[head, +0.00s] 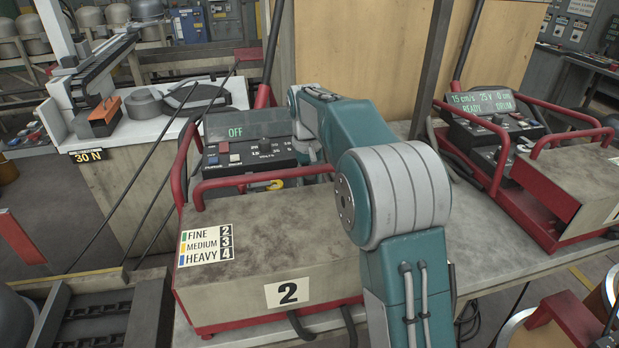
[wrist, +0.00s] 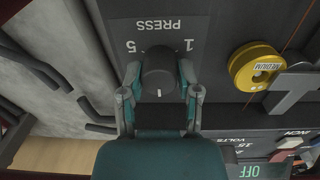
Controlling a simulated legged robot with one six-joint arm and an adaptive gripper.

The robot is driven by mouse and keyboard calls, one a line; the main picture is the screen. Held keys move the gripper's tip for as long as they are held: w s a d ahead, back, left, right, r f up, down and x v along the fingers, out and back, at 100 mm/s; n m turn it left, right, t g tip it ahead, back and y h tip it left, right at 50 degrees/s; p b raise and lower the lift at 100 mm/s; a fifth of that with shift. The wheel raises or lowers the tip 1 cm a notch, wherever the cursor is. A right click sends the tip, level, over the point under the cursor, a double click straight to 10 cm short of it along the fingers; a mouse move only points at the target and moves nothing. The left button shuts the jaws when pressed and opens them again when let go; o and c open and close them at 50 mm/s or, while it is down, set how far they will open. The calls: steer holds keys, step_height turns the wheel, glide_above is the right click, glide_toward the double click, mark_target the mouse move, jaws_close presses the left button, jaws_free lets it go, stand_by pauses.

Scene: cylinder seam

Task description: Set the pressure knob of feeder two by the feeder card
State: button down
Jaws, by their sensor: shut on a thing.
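The feeder card (head: 207,245) lies on feeder two's top at its left edge; it reads FINE 2, MEDIUM 3, HEAVY 4. Feeder two (head: 318,225) carries a "2" label, and its display (head: 236,132) reads OFF. In the wrist view, upside down, the dark pressure knob (wrist: 158,62) sits by PRESS, with 1 at its right and 5 at its left. Its white mark points straight down in the picture, towards my gripper's palm. My gripper (wrist: 159,76) is shut on the knob, one finger on each side.
A yellow spool marked MEDIUM (wrist: 252,68) sits beside the knob in the wrist view. Red rails (head: 262,180) frame feeder two's panel. A second feeder (head: 575,195) stands at the right, its display showing READY DRUM. A white bench (head: 150,120) stands behind left.

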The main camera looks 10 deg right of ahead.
steer(key=shift+f, duration=0.15)
steer(key=shift+c, duration=1.5)
jaws_free()
step_height(320, 180, up, 12)
steer(key=shift+a, duration=0.35)
steer(key=shift+w, duration=0.1)
